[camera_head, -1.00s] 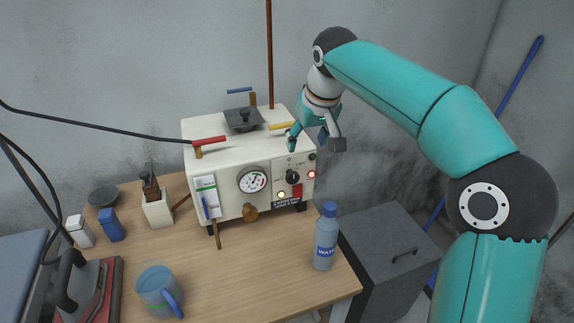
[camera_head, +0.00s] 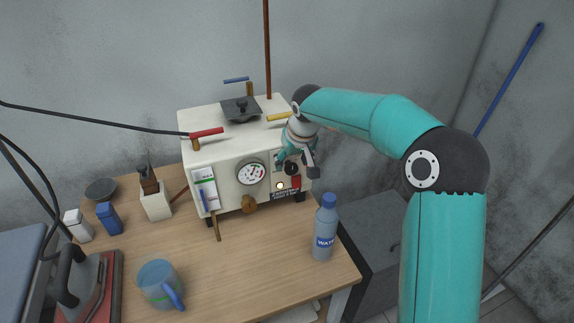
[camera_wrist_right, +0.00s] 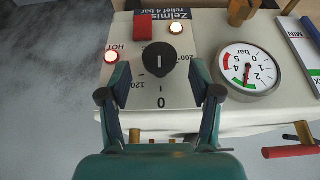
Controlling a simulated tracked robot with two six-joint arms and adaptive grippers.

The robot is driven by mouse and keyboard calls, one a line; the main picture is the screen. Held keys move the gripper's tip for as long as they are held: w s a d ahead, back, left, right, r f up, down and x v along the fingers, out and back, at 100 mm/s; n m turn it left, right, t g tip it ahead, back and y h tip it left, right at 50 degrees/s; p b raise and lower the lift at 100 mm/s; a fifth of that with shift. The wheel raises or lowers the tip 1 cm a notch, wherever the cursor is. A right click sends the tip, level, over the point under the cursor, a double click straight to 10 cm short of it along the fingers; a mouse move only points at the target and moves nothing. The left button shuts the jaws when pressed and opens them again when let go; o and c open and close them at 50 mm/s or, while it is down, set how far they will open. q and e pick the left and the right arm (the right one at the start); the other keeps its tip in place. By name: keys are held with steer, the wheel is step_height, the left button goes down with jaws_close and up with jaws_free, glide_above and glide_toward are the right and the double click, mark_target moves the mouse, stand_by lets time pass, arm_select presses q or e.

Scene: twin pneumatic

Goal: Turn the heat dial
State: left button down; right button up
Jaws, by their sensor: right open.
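The heat dial (camera_wrist_right: 158,59) is a round black knob with a white line on a scale panel in the right wrist view. The panel carries marks such as 0, 120 and 200 and is on the front of the cream steam generator (camera_head: 228,178). My right gripper (camera_wrist_right: 160,95) is open, its two fingers spread on either side just short of the dial, not closed on it. In the head view my right gripper (camera_head: 296,168) is in front of the panel and hides most of the dial. My left gripper is not in view.
A pressure gauge (camera_wrist_right: 248,69), a lit HOT lamp (camera_wrist_right: 111,57) and a red switch (camera_wrist_right: 143,26) surround the dial. A water bottle (camera_head: 325,228) stands near the table's right edge. The table's middle is clear.

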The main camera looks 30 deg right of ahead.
steer(key=shift+x, duration=1.2)
